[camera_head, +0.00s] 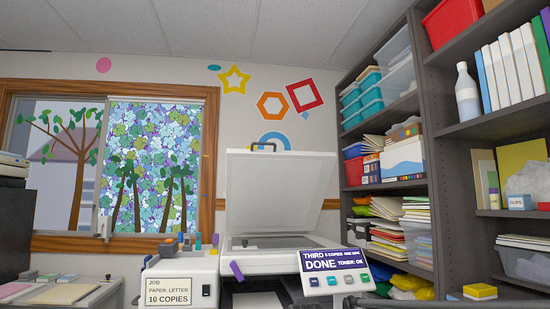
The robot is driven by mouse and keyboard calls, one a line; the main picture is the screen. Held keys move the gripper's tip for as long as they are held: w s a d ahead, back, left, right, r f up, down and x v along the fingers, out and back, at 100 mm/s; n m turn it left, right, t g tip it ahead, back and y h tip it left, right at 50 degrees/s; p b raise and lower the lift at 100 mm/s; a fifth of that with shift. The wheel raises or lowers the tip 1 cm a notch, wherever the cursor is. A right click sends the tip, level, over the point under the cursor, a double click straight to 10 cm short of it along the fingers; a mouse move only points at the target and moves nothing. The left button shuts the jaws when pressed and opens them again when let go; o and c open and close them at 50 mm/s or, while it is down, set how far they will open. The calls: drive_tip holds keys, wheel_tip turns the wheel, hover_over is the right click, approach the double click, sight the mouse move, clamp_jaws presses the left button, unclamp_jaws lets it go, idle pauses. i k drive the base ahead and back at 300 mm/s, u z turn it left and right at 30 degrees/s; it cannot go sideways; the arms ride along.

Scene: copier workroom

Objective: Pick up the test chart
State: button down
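I cannot make out a sheet that is clearly the test chart. The white copier (205,263) stands low in the middle with its lid (280,192) raised. Its scanning glass (290,242) is seen at a very shallow angle, so I cannot tell whether a sheet lies on it. Papers lie on the low surface at the lower left, including a tan sheet (62,294) and a pink sheet (14,290); their print is not readable. My gripper is not in view.
A copier panel (335,260) reads "DONE". A label (169,291) reads "10 COPIES". Dark shelves (437,150) packed with bins, binders and paper fill the right side. A dark cabinet (14,225) stands at the left edge, before a wood-framed window (212,150).

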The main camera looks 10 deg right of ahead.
sight(245, 243)
drive_tip(key=k, duration=1.1)
drive_tip(key=u, duration=0.4)
drive_tip(key=i, duration=1.7)
drive_tip(key=z, duration=0.4)
